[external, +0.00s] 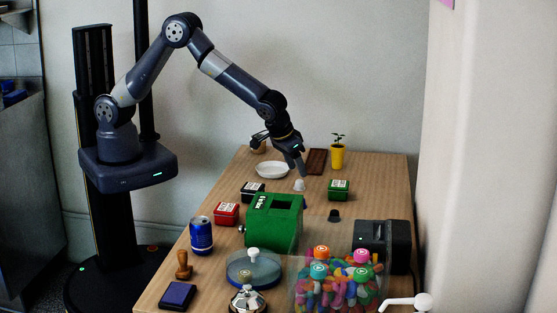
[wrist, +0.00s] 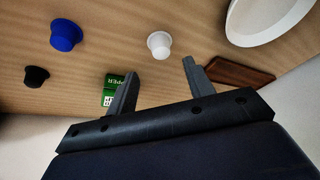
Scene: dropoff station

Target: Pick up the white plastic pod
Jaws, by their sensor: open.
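The white plastic pod (external: 299,185) is a small white cup shape standing on the wooden table, just right of the white dish. In the wrist view the white pod (wrist: 159,44) lies in the upper middle, beyond the fingertips and roughly in line with the gap between them. My gripper (external: 300,170) is tilted downward just above and behind the pod in the external view. Its two fingers (wrist: 160,70) are spread apart with nothing between them. The pod is fully visible and apart from the fingers in the wrist view.
A white dish (external: 272,170) and a brown tray (external: 317,161) flank my gripper. A small green box (external: 339,189), black pod (external: 334,215) and large green box (external: 274,224) stand nearer the camera. A blue pod (wrist: 66,35) shows in the wrist view. A yellow plant pot (external: 337,156) stands behind.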

